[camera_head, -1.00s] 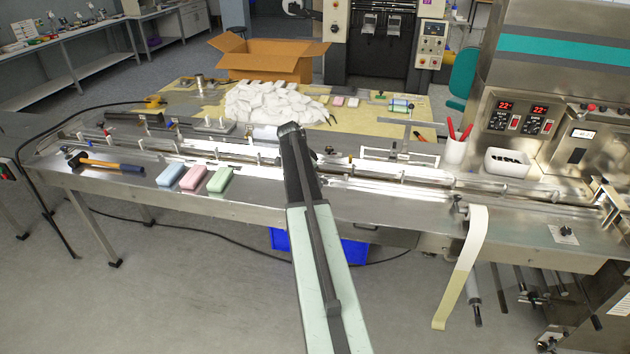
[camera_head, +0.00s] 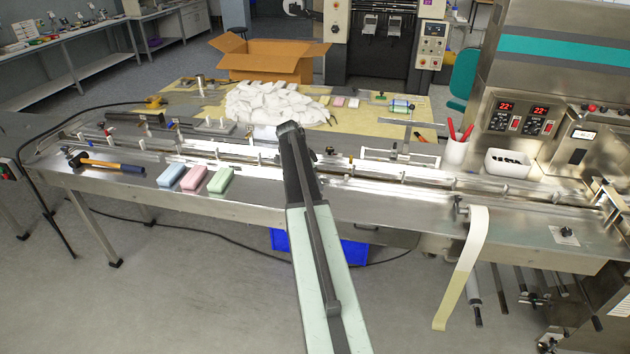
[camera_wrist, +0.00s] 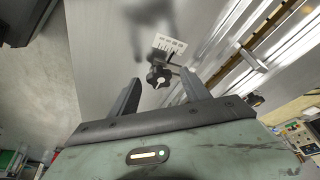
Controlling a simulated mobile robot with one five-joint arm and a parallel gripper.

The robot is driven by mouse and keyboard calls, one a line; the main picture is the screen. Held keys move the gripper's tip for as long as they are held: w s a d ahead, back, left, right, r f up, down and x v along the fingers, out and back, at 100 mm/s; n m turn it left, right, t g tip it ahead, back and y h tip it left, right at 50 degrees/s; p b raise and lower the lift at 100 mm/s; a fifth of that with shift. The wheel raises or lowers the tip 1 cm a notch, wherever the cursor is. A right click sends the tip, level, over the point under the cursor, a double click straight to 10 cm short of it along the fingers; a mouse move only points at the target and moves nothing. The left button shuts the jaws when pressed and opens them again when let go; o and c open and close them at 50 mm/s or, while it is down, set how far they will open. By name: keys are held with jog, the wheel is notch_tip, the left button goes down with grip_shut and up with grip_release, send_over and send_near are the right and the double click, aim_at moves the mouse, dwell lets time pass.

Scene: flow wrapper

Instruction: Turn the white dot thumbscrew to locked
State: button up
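In the wrist view a dark thumbscrew knob (camera_wrist: 158,76) with a white mark on it stands beyond my fingertips. A small white scale plate (camera_wrist: 169,43) with dark marks is just past it. My gripper (camera_wrist: 161,84) is open, with one finger on each side of the knob in the picture. I cannot tell whether either finger touches the knob. In the head view my arm (camera_head: 318,240) reaches over the steel machine table (camera_head: 260,212), and it hides the gripper and the thumbscrew.
A blue bar (camera_head: 171,175), a pink bar (camera_head: 193,178) and a green bar (camera_head: 220,180) lie left of my arm. A hammer (camera_head: 110,164) lies further left. Long metal rails (camera_head: 400,178) run along the table. A pale film strip (camera_head: 465,265) hangs at right.

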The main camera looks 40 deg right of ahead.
jog(key=p+v, duration=0.7)
jog(key=v, duration=0.1)
jog(key=shift+f, duration=0.1)
dwell(0.4)
